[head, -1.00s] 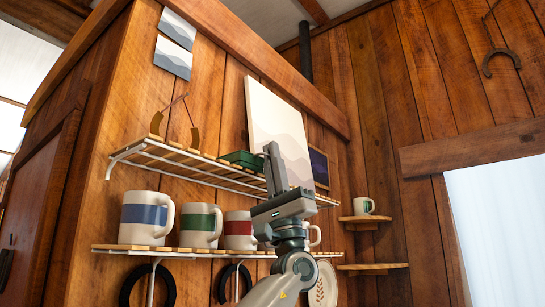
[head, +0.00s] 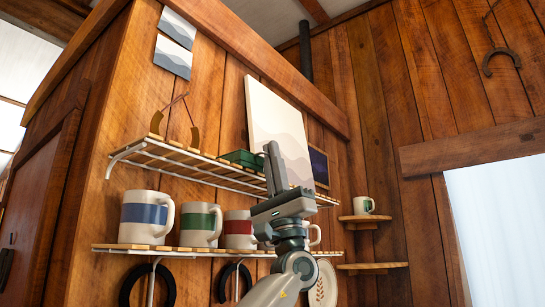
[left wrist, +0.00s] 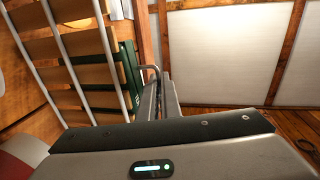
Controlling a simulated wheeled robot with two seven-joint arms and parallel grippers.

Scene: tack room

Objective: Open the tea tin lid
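A green tin (head: 240,158), which I take for the tea tin, sits on the upper slatted shelf in the head view. It is seen from below, so its top and whether its lid is open are hard to tell. My left gripper (head: 272,150) points up in front of the shelf, just right of the tin. Its fingers (left wrist: 164,85) are close together and look shut, with nothing visible between them. In the left wrist view, green parts of the tin (left wrist: 112,72) show behind the slats, left of the fingers. My right gripper is not in view.
The upper shelf (head: 185,163) has a white wire frame. A pale picture panel (head: 275,115) stands behind my gripper. Several mugs, one with a blue band (head: 146,217), stand on the lower shelf (head: 165,249). A small corner shelf (head: 365,219) holds another mug.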

